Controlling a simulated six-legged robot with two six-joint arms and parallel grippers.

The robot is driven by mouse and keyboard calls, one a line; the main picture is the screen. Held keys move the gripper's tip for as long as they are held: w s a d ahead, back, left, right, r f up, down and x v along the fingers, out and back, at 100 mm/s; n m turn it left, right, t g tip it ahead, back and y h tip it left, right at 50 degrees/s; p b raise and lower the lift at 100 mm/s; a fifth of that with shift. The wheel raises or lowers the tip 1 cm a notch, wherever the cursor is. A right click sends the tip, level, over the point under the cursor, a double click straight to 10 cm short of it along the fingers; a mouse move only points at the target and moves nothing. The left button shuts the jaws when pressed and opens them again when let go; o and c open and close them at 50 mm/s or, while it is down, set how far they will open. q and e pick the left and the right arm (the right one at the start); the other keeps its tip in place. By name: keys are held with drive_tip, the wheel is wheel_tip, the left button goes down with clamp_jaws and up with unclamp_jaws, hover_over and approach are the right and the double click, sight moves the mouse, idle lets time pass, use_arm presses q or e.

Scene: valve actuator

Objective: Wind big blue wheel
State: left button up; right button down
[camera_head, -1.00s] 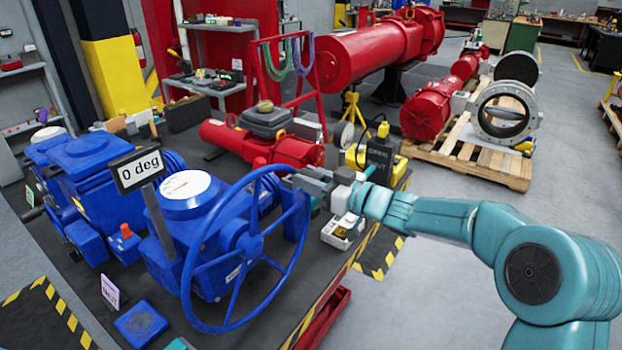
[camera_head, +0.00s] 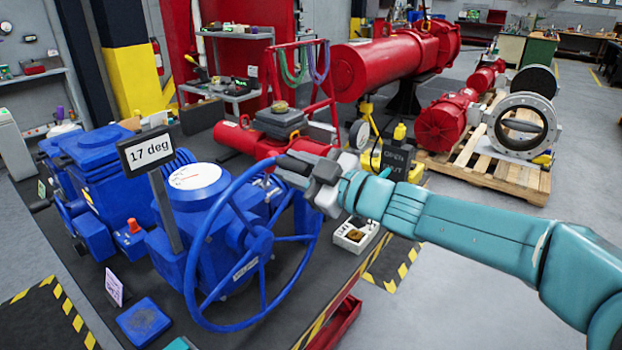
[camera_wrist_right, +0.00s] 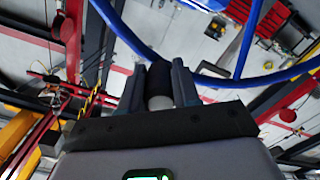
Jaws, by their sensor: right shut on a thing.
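The big blue wheel (camera_head: 206,318) stands upright on the front of a blue valve actuator (camera_head: 200,205). A sign (camera_head: 148,149) above the actuator reads 17 deg. My right gripper (camera_head: 290,165) is at the upper right of the wheel's rim and is shut on it. In the right wrist view the two fingers of the gripper (camera_wrist_right: 160,88) close around a dark grip on the rim, and the blue rim (camera_wrist_right: 222,82) runs out to both sides. My left gripper is not in view.
More blue actuators (camera_head: 95,150) stand to the left on the dark bench. A red actuator (camera_head: 240,138) and a white box (camera_head: 354,235) are behind and right. Grey floor is free at right.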

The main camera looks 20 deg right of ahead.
sight(218, 214)
drive_tip(key=shift+s+a+f+n+b, duration=0.5)
drive_tip(key=shift+s+a+n+b, duration=1)
drive_tip(key=shift+a+b, duration=0.45)
drive_tip(key=shift+s+a+f+n+b, duration=0.5)
drive_tip(key=shift+s+a+n+b, duration=1)
drive_tip(key=shift+b, duration=0.65)
drive_tip(key=shift+s+a+f+n+b, duration=0.5)
drive_tip(key=shift+s+a+n+b, duration=0.95)
drive_tip(key=shift+a+b, duration=0.6)
drive_tip(key=shift+w, duration=0.15)
drive_tip(key=c, duration=0.8)
unclamp_jaws()
drive_tip(key=shift+r, duration=0.1)
